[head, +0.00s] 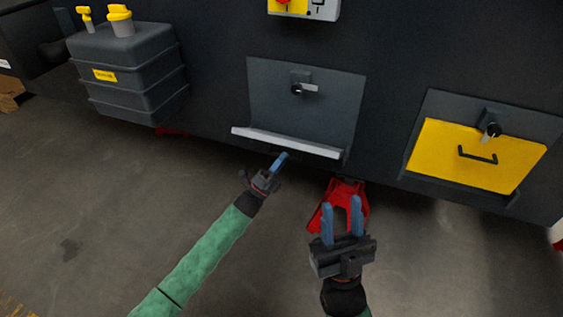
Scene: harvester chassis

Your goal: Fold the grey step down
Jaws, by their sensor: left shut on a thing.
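The grey step (270,105) is a flat panel on the dark chassis side, in the middle of the head view. A latch (303,88) with a light lever sits on its upper part. A pale lip (285,143) runs along its lower edge. My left gripper (279,162) is at the underside of this lip, near its middle, with its blue fingers together and shut on the step's lower edge. The exact contact is too small to see. My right gripper (342,219) is open and empty, below and to the right of the step, over a red stand.
A yellow panel (450,154) with a black handle and latch is at the right. A grey ribbed tank (130,70) with yellow caps is at the upper left. The red stand (349,192) stands under the chassis. The floor at the left is clear.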

